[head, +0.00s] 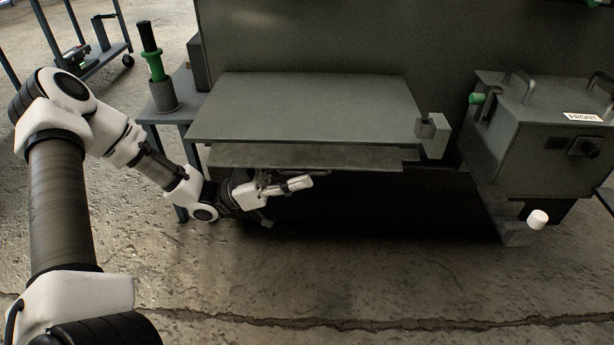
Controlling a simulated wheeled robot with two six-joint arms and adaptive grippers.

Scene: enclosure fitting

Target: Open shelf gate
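A wide flat grey panel (310,108) is at the centre of the head view. A narrower, darker strip (305,156) lies below its front edge; I cannot tell which of them is the gate. A thin dark handle-like bar (312,172) shows under the strip. My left gripper (285,200) is just below the strip, close to this bar. Its light finger parts point right, but whether they touch or hold the bar is unclear. The space under the strip is in deep shadow. My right gripper is not in view.
A grey box marked FRONT (548,135) stands on the right. A small block (435,135) sits at the panel's right edge. A white knob (537,219) is lower right. A green-and-black tool stands in a cup (162,97) on the left. The floor in front is clear.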

